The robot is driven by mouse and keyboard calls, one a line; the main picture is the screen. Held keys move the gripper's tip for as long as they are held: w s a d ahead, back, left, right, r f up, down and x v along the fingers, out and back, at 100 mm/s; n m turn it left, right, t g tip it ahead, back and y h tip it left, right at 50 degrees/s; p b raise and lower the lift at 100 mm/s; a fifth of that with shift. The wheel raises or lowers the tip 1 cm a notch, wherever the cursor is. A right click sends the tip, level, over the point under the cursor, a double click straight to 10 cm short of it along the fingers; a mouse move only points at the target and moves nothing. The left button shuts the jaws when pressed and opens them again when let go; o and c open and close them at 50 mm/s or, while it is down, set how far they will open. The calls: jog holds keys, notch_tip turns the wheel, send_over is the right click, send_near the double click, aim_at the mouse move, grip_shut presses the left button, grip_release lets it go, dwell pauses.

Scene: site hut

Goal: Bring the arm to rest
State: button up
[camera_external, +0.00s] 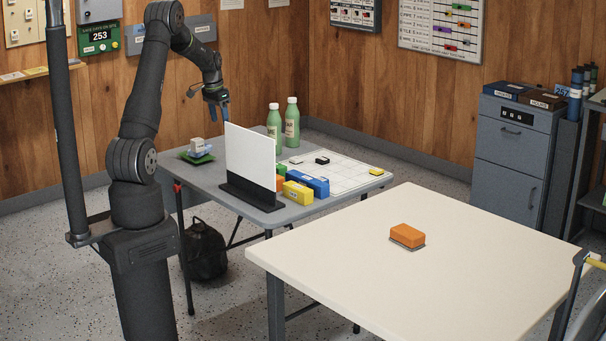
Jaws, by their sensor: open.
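My gripper (218,105) hangs at the end of my raised, bent arm, above the back of the grey table (215,197). Its jaws point down and are open, and I see nothing between them. It is just behind and left of the upright white panel (250,153) in its black stand. I cannot tell the exact gap between gripper and panel.
Two green bottles (292,124), coloured blocks (298,192) and a gridded white sheet (335,170) are on the grey table. A small grey item (197,146) sits on something green at left. An orange block (407,235) lies on the cream table (470,270), otherwise clear.

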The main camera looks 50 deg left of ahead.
jog(key=w+d+f+m, duration=0.15)
jog(key=w+d, duration=0.35)
jog(key=d, duration=0.8)
jog(key=w+d+f+m, duration=0.1)
jog(key=w+d+m, duration=0.3)
jog(key=d, duration=1)
jog(key=s+d+m, duration=0.1)
jog(key=d+m, duration=0.1)
jog(key=d, duration=1.2)
jog(key=s+d+f+m+h, duration=0.1)
jog(key=s+d+m, duration=0.1)
jog(key=d, duration=1.2)
jog(key=shift+d+f+g, duration=0.25)
jog(key=shift+f+g, duration=0.05)
jog(key=shift+s, duration=0.1)
